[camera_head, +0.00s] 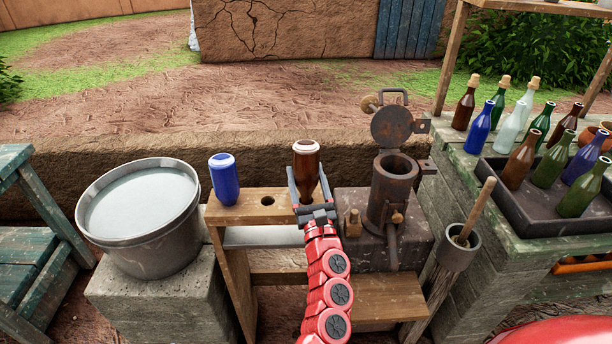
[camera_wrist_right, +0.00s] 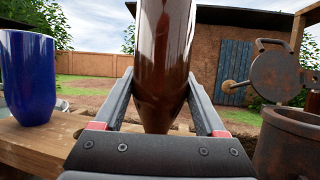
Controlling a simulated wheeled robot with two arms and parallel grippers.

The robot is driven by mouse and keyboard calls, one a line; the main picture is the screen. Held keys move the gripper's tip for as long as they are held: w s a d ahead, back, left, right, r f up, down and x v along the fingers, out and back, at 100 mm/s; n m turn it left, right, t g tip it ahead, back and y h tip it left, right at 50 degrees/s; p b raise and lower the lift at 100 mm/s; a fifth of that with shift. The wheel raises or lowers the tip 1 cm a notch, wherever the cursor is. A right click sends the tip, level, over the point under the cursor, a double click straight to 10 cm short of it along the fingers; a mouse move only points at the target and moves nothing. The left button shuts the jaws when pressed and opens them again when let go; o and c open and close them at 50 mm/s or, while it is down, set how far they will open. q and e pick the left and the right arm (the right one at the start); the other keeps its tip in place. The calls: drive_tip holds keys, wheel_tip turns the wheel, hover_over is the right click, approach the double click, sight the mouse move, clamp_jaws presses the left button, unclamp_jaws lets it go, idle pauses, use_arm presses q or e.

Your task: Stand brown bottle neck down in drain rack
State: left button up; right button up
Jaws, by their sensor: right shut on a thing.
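The brown bottle (camera_head: 306,160) is upside down, its base up and its body narrowing downward, over the right part of the wooden drain rack (camera_head: 232,216). My right gripper (camera_head: 308,184) is shut around it; the wrist view shows the bottle (camera_wrist_right: 165,60) upright between both fingers (camera_wrist_right: 160,105). Its neck end is hidden behind the gripper, so I cannot tell whether it is in a hole. A blue bottle (camera_head: 224,180) stands neck down at the rack's left end; it also shows in the wrist view (camera_wrist_right: 27,80). An empty hole (camera_head: 267,201) lies between the bottles. My left gripper is out of view.
A metal bucket (camera_head: 140,232) of pale liquid stands left on a stone block. A rusty pot with a raised round lid (camera_head: 391,127) stands close right of the rack. Further right, a bench holds several bottles and a dark tray (camera_head: 520,201).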

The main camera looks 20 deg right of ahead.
drive_tip(key=shift+f+b, duration=1.35)
drive_tip(key=shift+f, duration=0.1)
drive_tip(key=o, duration=1.5)
drive_tip(key=shift+r, duration=0.1)
drive_tip(key=v, duration=1.7)
drive_tip(key=shift+s, duration=0.25)
